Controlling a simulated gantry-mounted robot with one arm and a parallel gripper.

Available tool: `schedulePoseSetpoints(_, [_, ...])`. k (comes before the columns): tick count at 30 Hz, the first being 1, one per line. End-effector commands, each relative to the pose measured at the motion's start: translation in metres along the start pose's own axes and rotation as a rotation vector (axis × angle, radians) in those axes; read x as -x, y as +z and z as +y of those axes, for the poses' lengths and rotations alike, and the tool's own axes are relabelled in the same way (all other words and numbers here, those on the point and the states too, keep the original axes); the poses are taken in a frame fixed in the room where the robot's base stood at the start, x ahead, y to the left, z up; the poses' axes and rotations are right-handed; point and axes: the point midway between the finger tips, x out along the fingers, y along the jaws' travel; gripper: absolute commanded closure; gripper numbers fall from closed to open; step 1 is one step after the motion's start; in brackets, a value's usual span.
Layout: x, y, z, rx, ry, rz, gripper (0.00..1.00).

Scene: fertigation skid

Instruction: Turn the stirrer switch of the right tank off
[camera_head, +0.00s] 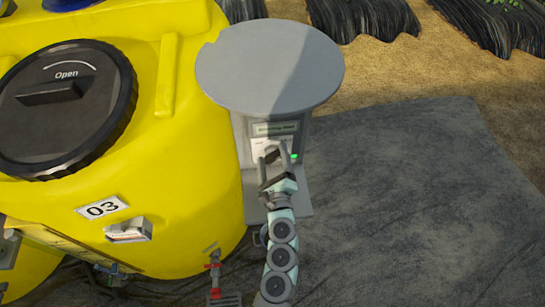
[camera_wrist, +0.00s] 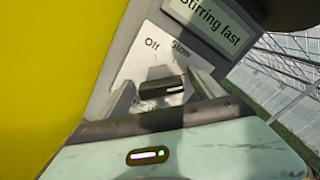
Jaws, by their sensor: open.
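The stirrer switch is a dark knob (camera_wrist: 160,87) on a pale dial plate in the wrist view. "Off" and "Slow" are printed above it, and its white mark points right, past "Slow"; any label there is hidden. A sign (camera_wrist: 212,18) above reads "Stirring fast". The switch box (camera_head: 275,128) stands right of the yellow tank (camera_head: 190,200) marked 03. My gripper (camera_head: 271,154) is open at the front of the box, one finger on each side of the knob. I cannot tell whether the fingers touch it.
A round grey top (camera_head: 268,66) overhangs the switch box. A red-handled valve (camera_head: 214,268) and pipes lie low at the tank's front. Grey ground to the right is clear.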

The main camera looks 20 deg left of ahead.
Motion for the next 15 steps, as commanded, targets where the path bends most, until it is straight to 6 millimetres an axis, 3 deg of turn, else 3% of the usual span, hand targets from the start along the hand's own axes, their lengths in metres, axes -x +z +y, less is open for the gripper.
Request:
schedulePoseSetpoints(8, [-0.0009, -0.0002, -0.0001, 0.0, 0.0, 0.0, 0.24])
schedulePoseSetpoints(15, [-0.0009, -0.0001, -0.0002, 0.0, -0.001, 0.0, 0.43])
